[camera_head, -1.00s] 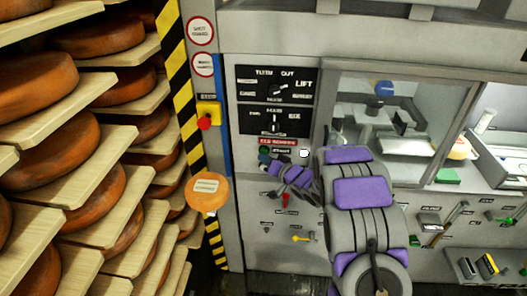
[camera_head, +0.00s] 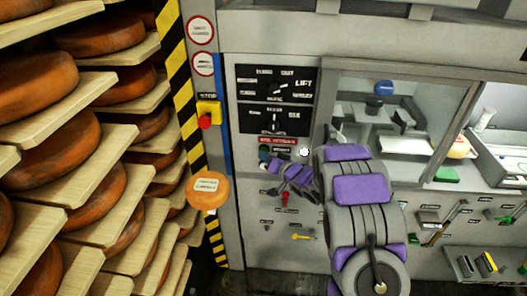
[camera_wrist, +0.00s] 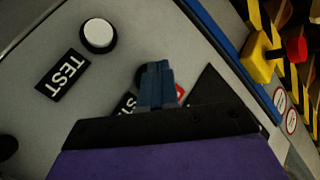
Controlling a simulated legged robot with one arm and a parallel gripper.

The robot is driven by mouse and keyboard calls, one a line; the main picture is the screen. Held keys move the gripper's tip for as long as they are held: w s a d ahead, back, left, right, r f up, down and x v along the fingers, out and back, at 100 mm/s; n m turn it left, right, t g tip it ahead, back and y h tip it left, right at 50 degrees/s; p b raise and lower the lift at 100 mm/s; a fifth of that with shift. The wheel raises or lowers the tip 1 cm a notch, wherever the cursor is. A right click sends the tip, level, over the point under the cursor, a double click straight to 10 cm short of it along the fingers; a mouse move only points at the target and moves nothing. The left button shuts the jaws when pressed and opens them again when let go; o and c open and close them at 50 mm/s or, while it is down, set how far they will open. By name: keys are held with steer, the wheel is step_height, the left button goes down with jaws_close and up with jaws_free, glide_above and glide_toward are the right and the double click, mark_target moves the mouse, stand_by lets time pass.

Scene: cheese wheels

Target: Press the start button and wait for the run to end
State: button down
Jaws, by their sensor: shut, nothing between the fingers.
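A control panel has a white round button (camera_head: 304,152), which in the wrist view (camera_wrist: 98,35) sits beside a black label reading TEST (camera_wrist: 62,76). My gripper (camera_head: 264,156) is shut and empty, its blue fingertips (camera_wrist: 156,68) right at the panel, left of the white button in the head view. A dark round shape (camera_wrist: 140,76) shows just behind the fingertips, mostly hidden. A second black label (camera_wrist: 127,103) is partly covered by my gripper. I cannot tell whether the fingers touch or push the button behind them.
A red stop button on a yellow box (camera_head: 208,114) is up and left of my gripper. Black switch panels (camera_head: 275,85) are above. Shelves of cheese wheels (camera_head: 95,138) fill the left. A glass-fronted chamber (camera_head: 400,110) and tool racks (camera_head: 440,225) are at the right.

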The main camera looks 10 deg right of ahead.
steer(key=shift+w, duration=0.15)
stand_by(0.3)
steer(key=shift+s+a+p, duration=0.2)
steer(key=shift+s+p, duration=0.1)
steer(key=shift+s, duration=0.5)
steer(key=s, duration=0.2)
steer(key=s+a, duration=0.1)
steer(key=s, duration=0.2)
steer(key=shift+a, duration=0.15)
steer(key=shift+w, duration=0.1)
stand_by(0.6)
